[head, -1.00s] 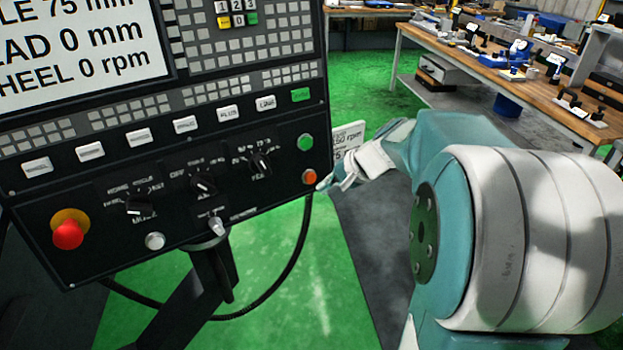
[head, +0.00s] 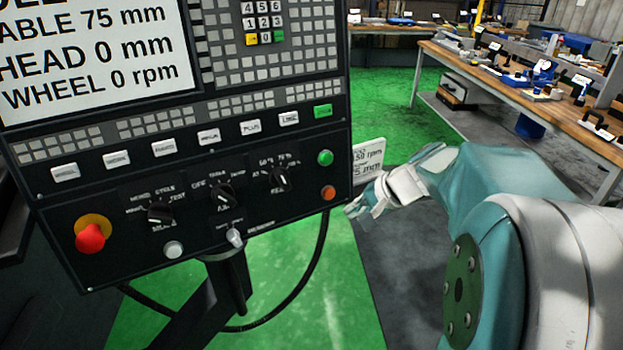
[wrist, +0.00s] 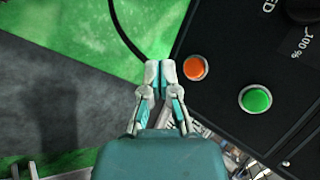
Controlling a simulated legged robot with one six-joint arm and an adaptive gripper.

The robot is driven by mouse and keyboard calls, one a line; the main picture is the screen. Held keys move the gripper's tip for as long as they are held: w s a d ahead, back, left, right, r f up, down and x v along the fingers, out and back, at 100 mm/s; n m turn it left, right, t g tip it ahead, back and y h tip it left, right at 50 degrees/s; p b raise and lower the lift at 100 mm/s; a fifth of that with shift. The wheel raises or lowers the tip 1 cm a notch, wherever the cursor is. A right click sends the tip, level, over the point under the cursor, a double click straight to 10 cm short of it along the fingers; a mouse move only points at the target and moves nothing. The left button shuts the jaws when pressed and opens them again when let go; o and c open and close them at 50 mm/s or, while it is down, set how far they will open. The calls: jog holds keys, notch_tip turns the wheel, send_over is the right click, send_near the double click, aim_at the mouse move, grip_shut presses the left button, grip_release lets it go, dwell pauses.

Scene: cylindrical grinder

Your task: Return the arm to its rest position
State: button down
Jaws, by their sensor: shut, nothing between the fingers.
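My gripper (head: 357,207) shows in the head view just right of the control panel's lower right corner, at the end of my white and teal arm. In the wrist view my gripper (wrist: 160,74) has its fingertips together with nothing between them. The fingertips appear beside the orange button (wrist: 195,67), with the green button (wrist: 255,98) farther right. In the head view the orange button (head: 328,192) sits close to the left of my gripper. I cannot tell the exact gap between them.
The black control panel (head: 120,235) fills the left, with a red stop knob (head: 90,237), dials and keys. A cable (head: 318,262) hangs below it. A small white sign (head: 368,160) stands behind. A wooden workbench (head: 490,75) with tools is at the back right. Green floor lies between.

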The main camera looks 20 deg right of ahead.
jog(key=s+a+r+n+g+h, duration=0.1)
jog(key=s+a+n+h, duration=0.4)
jog(key=s+a+n, duration=0.5)
jog(key=shift+s+a+r+n, duration=0.25)
jog(key=shift+s+a, duration=1.4)
jog(key=shift+s, duration=1.85)
